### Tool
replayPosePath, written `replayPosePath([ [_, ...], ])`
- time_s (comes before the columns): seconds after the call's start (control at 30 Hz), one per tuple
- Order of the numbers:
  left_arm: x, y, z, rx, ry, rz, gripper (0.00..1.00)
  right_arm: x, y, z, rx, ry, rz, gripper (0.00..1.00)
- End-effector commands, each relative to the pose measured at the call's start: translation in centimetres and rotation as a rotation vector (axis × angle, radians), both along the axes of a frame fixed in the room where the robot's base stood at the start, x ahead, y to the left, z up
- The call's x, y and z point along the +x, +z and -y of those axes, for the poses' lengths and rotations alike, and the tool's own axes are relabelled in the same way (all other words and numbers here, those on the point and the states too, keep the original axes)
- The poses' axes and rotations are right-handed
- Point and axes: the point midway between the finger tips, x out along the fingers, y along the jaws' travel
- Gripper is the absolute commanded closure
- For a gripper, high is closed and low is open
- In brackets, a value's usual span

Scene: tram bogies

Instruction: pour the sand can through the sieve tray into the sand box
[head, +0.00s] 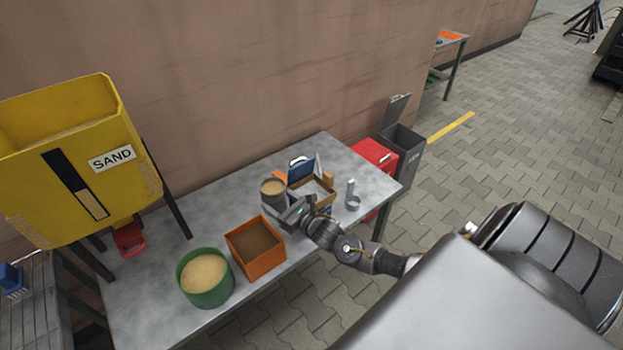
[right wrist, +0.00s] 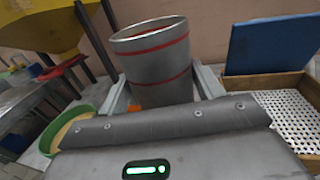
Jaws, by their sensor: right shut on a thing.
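The sand can (head: 273,188) is a grey metal can with sand-coloured fill at its mouth. It stands nearly upright at the table's middle. My right gripper (head: 284,208) is shut on it; in the right wrist view the can (right wrist: 155,62) has red bands and sits between the fingers. A wooden-framed tray with a perforated floor (right wrist: 292,118), which looks like the sieve tray, is right of the can and also shows in the head view (head: 322,203). The yellow box marked SAND (head: 70,165) is at the left. My left gripper is not in view.
On the grey table (head: 205,222) stand a green tub of sand (head: 205,278) and an orange box with a brown inside (head: 256,248). A blue panel (right wrist: 270,45) rises behind the perforated tray. A red box and a grey bin (head: 405,150) stand beyond the table's right end.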

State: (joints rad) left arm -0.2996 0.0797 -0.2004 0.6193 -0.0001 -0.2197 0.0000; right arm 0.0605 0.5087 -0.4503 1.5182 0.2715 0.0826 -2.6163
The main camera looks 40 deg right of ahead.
Motion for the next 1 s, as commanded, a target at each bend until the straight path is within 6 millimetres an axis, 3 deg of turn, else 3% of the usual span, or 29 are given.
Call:
replayPosePath([
  [0.6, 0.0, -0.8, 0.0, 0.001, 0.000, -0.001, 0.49, -0.1, 1.2, 1.1, 0.223, -0.001, 0.021, 0.59],
  [1.0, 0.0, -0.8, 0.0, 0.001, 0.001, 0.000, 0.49, -0.1, 1.3, 1.2, 0.246, 0.000, 0.023, 0.59],
])
